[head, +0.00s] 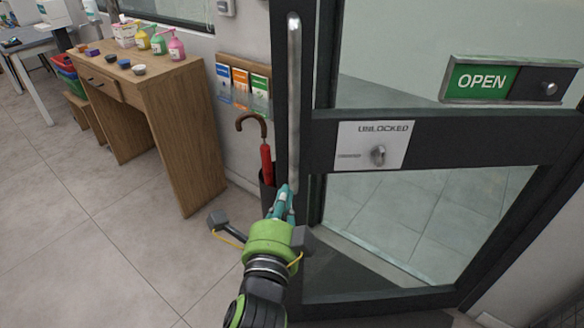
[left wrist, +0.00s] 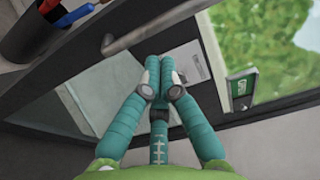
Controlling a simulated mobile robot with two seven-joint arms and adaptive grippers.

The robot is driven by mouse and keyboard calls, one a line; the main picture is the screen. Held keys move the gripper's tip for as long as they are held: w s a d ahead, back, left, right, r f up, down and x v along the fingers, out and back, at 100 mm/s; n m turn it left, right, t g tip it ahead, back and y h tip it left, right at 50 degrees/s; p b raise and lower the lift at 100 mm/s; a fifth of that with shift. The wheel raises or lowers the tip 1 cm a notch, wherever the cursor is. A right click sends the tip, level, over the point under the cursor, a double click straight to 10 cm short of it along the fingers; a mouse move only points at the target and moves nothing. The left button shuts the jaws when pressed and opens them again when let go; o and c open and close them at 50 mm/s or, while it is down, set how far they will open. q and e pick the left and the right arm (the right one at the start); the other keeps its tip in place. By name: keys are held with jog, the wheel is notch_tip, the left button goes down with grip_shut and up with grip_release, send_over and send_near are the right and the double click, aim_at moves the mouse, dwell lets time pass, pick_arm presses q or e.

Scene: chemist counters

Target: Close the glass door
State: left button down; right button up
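The glass door (head: 430,215) has a dark frame and fills the right of the head view. A long vertical metal handle (head: 294,100) runs along its left side; the handle also shows in the left wrist view (left wrist: 130,37). I cannot tell how far the door stands open. My left gripper (head: 286,190), with teal fingers, is near the handle's lower end. In the left wrist view its fingers (left wrist: 159,62) are together, with nothing visible between them, and their tips are close to the bar. Contact with it is unclear. My right gripper is not in view.
The door carries an UNLOCKED plate (head: 350,146) with a knob and a green OPEN sign (head: 482,82). A red umbrella (head: 266,163) in a dark stand (head: 267,195) is close beside the handle. A wooden desk (head: 182,125) with bottles stands left. The tiled floor (head: 90,220) is clear.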

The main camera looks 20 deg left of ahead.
aim_at(293, 157)
pick_arm(q)
jog(key=w, duration=0.3)
jog(key=w+a+p, duration=0.1)
jog(key=w, duration=0.5)
jog(key=shift+a+p, duration=0.2)
jog(key=shift+p, duration=0.2)
